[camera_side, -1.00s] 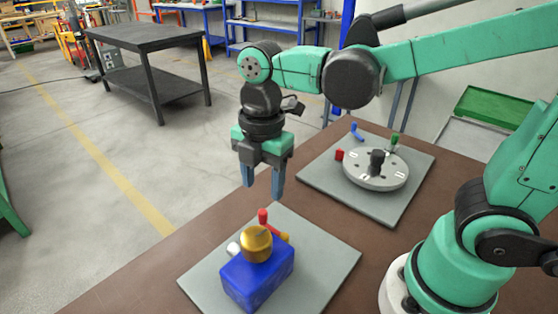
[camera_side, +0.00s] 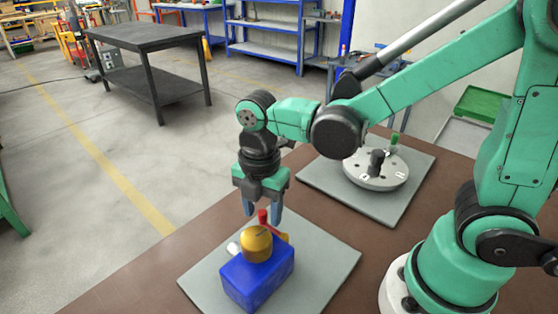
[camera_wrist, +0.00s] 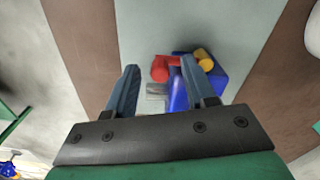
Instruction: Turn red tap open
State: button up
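The red tap (camera_side: 263,217) stands behind the gold cap (camera_side: 257,243) of the blue block (camera_side: 258,275). In the wrist view the red tap (camera_wrist: 164,67) lies between and just beyond my fingertips, nearer the right finger. The blue block (camera_wrist: 217,82) is partly hidden behind that finger. My gripper (camera_side: 262,212) points down just above and behind the block, with its fingers apart on either side of the tap's top in the side view. My gripper also shows in the wrist view (camera_wrist: 160,69), open and empty. I cannot tell whether a finger touches the tap.
The block stands on a grey plate (camera_side: 325,262) on the brown table (camera_side: 250,205). An orange-yellow part (camera_side: 281,236) sits close beside the tap. A second plate (camera_side: 325,178) with a round grey disc (camera_side: 372,175) lies behind to the right, partly under my arm.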

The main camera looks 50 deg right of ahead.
grip_shut()
jog(key=shift+d+m, duration=0.1)
jog(key=shift+m, duration=0.2)
jog(key=m, duration=0.1)
jog(key=d+m, duration=0.1)
jog(key=shift+s+m, duration=0.1)
jog(key=shift+m, duration=0.2)
jog(key=m, duration=0.1)
jog(key=d+m, duration=0.1)
jog(key=m, duration=0.1)
jog(key=shift+s+d+m, duration=0.2)
jog(key=shift+s+m, duration=0.1)
jog(key=m, duration=0.1)
jog(key=s+d+m, duration=0.1)
jog(key=m, duration=0.3)
jog(key=shift+s+d, duration=0.2)
jog(key=shift+s, duration=0.1)
jog(key=m, duration=0.2)
jog(key=s+m, duration=0.1)
jog(key=shift+s+d+m, duration=0.1)
jog(key=shift+d+m, duration=0.1)
jog(key=shift+m, duration=0.2)
jog(key=shift+s+m, duration=0.45)
jog(key=shift+m, duration=0.75)
